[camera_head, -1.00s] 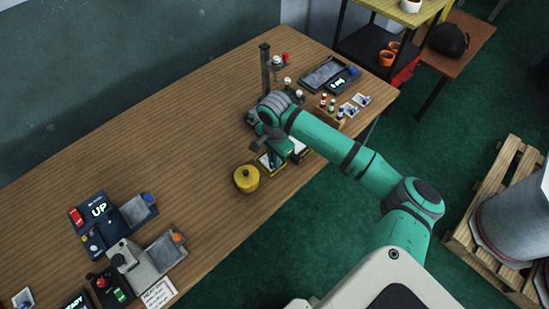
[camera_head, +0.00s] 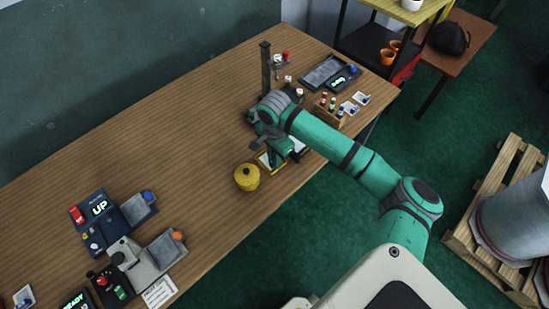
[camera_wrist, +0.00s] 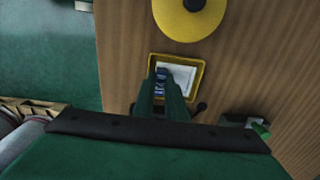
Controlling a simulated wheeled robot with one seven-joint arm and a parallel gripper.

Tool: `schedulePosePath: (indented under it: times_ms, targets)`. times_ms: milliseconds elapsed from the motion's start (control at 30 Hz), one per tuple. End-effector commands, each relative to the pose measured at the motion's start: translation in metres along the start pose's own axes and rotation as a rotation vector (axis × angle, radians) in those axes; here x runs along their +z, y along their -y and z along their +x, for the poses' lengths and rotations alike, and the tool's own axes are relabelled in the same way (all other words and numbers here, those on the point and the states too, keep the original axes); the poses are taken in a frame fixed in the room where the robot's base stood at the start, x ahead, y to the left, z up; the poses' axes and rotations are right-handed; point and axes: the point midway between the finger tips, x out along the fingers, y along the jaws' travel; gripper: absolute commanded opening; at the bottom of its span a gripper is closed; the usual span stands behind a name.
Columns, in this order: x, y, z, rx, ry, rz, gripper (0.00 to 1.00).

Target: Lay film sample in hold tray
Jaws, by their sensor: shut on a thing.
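My gripper (camera_wrist: 164,86) is shut on the film sample (camera_wrist: 161,80), a small dark-blue piece with pale marks between the fingers. The fingers and sample appear over the hold tray (camera_wrist: 201,78), a yellow-rimmed tray with a pale inside. The fingers hide its near-left part. I cannot tell whether the sample touches the tray floor. In the head view my gripper (camera_head: 279,157) points down at the tray (camera_head: 263,163) near the table's front edge, and the arm hides part of it. The sample is not clear there.
A wooden bottle rack (camera_head: 328,116) and a dark post (camera_head: 265,68) stand beyond the arm. The table's middle is clear.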

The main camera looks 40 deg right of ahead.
Motion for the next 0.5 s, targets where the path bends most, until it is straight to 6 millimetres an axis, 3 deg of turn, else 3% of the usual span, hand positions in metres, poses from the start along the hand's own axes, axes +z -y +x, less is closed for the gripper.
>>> schedulePosePath:
  times_ms: [400, 433, 500]
  targets:
    - [-0.0001, -0.0002, 0.0015, 0.000, 0.000, 0.000, 0.00]
    - [-0.0001, -0.0002, 0.0015, 0.000, 0.000, 0.000, 0.19]
    - [0.0000, -0.0002, 0.0015, 0.000, 0.000, 0.000, 0.34]
